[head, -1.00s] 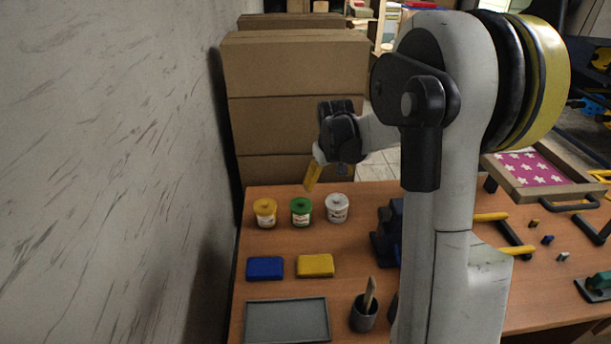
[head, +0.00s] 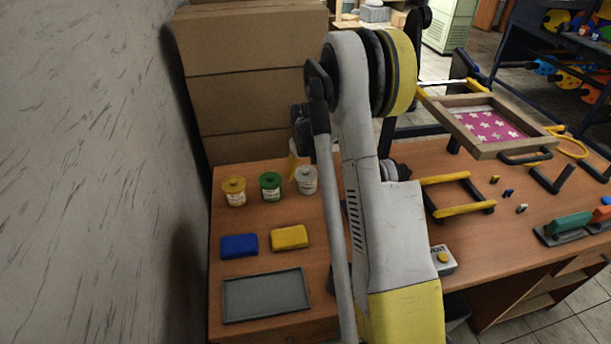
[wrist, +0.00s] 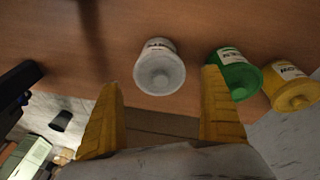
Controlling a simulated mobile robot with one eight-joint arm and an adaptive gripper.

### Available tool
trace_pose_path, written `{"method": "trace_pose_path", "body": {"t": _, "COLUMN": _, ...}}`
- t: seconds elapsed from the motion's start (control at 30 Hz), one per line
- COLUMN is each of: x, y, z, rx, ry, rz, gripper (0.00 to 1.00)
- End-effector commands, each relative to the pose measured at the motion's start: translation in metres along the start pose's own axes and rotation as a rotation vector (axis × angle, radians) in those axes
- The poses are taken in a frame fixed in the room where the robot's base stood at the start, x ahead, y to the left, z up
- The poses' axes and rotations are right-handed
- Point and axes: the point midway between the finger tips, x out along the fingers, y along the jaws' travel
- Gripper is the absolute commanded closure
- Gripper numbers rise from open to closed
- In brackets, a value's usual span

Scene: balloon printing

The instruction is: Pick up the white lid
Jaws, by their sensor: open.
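The white lid (wrist: 160,76) with its round knob sits on the white jar (wrist: 157,47) in the wrist view. My gripper (wrist: 162,80) is open, its two yellow fingers apart on either side of the lid in that picture. Whether they touch it or how far off they are, I cannot tell. In the head view the white jar (head: 306,183) stands upright at the right end of a row of jars. There my arm hides most of the gripper, and only a bit of a yellow finger (head: 292,164) shows beside the jar.
A green jar (head: 270,187) and a yellow jar (head: 234,192) stand to the left. The green jar (wrist: 233,76) is close to my right finger in the wrist view. Blue (head: 239,245) and yellow (head: 289,237) blocks and a grey tray (head: 265,297) lie nearer. Cardboard boxes (head: 250,75) stand behind.

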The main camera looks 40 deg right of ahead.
Motion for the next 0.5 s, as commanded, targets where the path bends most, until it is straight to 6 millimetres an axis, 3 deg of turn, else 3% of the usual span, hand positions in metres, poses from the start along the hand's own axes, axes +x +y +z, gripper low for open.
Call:
{"method": "trace_pose_path", "body": {"t": 0.1, "x": 0.020, "y": 0.000, "z": 0.000, "rx": 0.000, "ry": 0.000, "rz": 0.000, "gripper": 0.07}}
{"method": "trace_pose_path", "body": {"t": 0.33, "x": 0.022, "y": 0.000, "z": 0.000, "rx": 0.000, "ry": 0.000, "rz": 0.000, "gripper": 0.07}}
{"method": "trace_pose_path", "body": {"t": 0.47, "x": 0.022, "y": 0.000, "z": 0.000, "rx": 0.000, "ry": 0.000, "rz": 0.000, "gripper": 0.42}}
{"method": "trace_pose_path", "body": {"t": 0.5, "x": 0.022, "y": 0.000, "z": 0.000, "rx": 0.000, "ry": 0.000, "rz": 0.000, "gripper": 0.42}}
